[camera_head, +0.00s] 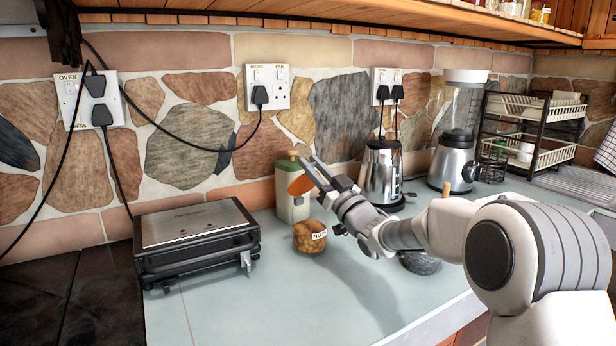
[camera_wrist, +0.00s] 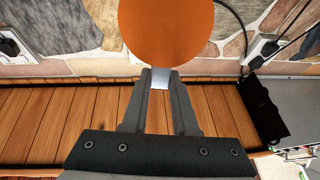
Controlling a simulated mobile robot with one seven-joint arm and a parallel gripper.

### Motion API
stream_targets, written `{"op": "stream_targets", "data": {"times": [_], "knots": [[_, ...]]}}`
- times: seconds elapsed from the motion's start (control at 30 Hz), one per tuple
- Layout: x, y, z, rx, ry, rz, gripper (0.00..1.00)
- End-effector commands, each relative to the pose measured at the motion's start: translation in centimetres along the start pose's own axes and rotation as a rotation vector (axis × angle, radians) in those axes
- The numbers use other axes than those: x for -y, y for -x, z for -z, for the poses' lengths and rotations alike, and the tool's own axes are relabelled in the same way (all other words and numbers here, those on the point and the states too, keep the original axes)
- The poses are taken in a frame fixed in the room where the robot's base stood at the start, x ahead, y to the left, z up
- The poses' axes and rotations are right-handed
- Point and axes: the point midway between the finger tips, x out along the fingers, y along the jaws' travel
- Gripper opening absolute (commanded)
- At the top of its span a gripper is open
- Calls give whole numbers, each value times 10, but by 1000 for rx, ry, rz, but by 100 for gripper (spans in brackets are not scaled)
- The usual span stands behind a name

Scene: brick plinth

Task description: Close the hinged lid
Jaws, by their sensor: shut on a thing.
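My gripper (camera_head: 317,168) is raised above the counter, and its fingers also show in the wrist view (camera_wrist: 160,77). It is shut on a pale grey piece at the near edge of a round orange disc (camera_head: 301,186). The disc fills the top middle of the wrist view (camera_wrist: 167,27). A small round jar (camera_head: 309,238) of brown contents, with a white label, stands on the counter below, apart from the gripper. A dark press (camera_head: 195,228) with a flat metal-topped lid stands at the left; its lid looks lowered. I cannot tell whether the disc is hinged to anything.
A steel kettle (camera_head: 382,172), a blender (camera_head: 455,150) and a dish rack (camera_head: 530,132) stand farther right. A dark round object (camera_head: 421,263) sits beneath my arm. The front counter (camera_head: 250,305) is clear.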

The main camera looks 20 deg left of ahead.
Motion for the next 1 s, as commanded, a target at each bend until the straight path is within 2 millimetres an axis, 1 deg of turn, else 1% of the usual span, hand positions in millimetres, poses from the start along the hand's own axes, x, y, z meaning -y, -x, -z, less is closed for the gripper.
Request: {"op": "stream_targets", "data": {"times": [0.03, 0.37, 0.63, 1.0], "knots": [[-1, 10, -16, 17, -3, -4, 0], [-1, 31, -28, 22, -5, -5, 0], [-1, 47, -43, 23, -6, -5, 0], [-1, 55, -57, 24, -6, -4, 0]]}}
